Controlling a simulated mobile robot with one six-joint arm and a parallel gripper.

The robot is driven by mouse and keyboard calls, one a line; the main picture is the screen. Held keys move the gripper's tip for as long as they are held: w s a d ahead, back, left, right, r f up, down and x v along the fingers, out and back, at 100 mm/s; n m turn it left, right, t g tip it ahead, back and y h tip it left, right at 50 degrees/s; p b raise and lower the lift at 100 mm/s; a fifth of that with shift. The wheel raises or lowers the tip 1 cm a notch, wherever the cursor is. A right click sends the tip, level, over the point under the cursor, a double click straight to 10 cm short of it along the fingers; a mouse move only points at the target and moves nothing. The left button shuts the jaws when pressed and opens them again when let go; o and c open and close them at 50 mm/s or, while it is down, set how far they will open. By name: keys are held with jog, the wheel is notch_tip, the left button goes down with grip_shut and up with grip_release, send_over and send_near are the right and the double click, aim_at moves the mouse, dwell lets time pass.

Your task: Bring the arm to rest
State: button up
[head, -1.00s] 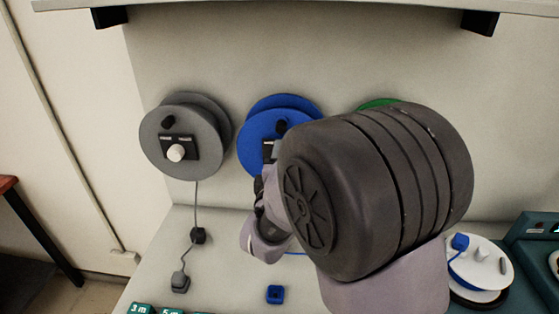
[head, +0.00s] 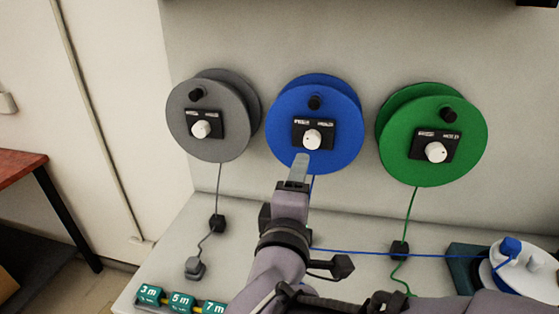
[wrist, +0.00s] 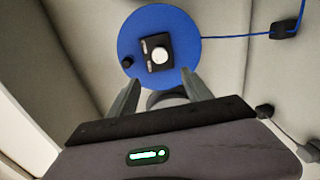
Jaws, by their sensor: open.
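My gripper (head: 300,165) reaches up from the bottom of the head view, its tip over the lower edge of the blue reel (head: 284,142). In the wrist view the two fingers of my gripper (wrist: 160,90) are spread apart with nothing held between them. The blue reel (wrist: 135,30) shows just beyond the fingertips, with a black panel and a white knob (wrist: 160,55). I cannot tell how wide the gap to the reel is. My arm covers part of the bench in the head view.
A grey reel (head: 183,125) and a green reel (head: 398,150) hang on either side of the blue one. A blue cable (head: 370,252) runs right to a white drum (head: 535,272) with a blue plug (head: 509,247). Green length labels (head: 181,302) line the bench's front edge.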

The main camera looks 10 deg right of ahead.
jog(key=shift+s+a, duration=0.1)
jog(key=shift+s, duration=0.35)
jog(key=shift+r, duration=0.1)
jog(key=s+d+f+m+g+y, duration=0.1)
jog(key=s+f+m+g+y, duration=0.2)
jog(key=s+f+m+g, duration=0.2)
jog(key=s+f+m+g+y, duration=0.4)
jog(key=s+f+m+g, duration=0.2)
jog(key=s+m, duration=0.6)
jog(key=shift+s+d+m, duration=0.15)
jog(key=shift+d+m, duration=0.2)
jog(key=shift+m, duration=0.65)
jog(key=shift+f, duration=0.1)
